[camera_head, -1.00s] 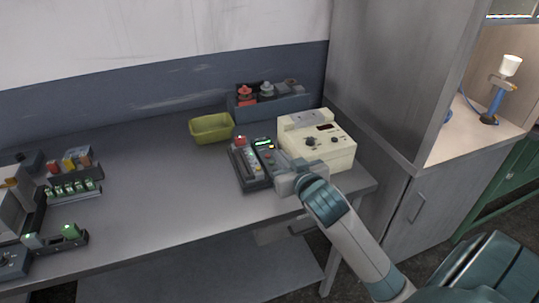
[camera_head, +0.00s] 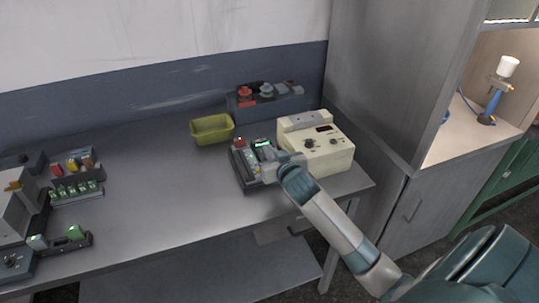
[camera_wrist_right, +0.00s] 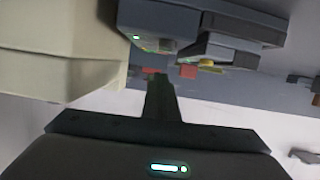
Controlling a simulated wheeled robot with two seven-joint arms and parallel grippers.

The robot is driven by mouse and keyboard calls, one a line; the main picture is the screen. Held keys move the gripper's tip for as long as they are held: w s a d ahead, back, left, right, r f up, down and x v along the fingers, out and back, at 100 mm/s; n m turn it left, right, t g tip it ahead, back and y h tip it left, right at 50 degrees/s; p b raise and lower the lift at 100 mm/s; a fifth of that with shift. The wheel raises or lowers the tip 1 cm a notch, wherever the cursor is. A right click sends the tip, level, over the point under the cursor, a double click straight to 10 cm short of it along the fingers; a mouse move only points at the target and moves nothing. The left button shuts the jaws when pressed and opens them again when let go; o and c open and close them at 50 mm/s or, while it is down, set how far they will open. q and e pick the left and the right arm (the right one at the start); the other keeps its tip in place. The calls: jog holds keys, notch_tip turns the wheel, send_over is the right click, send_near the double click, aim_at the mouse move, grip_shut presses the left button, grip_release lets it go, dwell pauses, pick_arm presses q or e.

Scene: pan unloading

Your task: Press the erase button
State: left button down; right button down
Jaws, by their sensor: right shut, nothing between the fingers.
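No label reading "erase" is legible in either view. A dark device (camera_head: 241,171) with a red knob (camera_head: 239,142) and a lit green display (camera_head: 262,143) sits on the grey bench. A cream box (camera_head: 340,160) with dark knobs and a small display stands right of it. My right gripper (camera_head: 266,167) is shut and empty, over the right part of the dark device and hiding some of its controls. In the right wrist view the shut fingers (camera_wrist_right: 161,92) point toward dark housings with small red and yellow parts. Contact cannot be told. My left gripper is out of view.
A yellow-green bin (camera_head: 212,130) and a dark rack (camera_head: 270,105) with red and grey knobs stand behind. Several small modules (camera_head: 75,188) sit at the left. The middle of the bench is clear. A grey cabinet (camera_head: 385,80) rises at the right.

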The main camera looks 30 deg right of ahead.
jog(key=shift+s+f, duration=0.15)
jog(key=shift+f, duration=1.1)
jog(key=shift+f, duration=0.1)
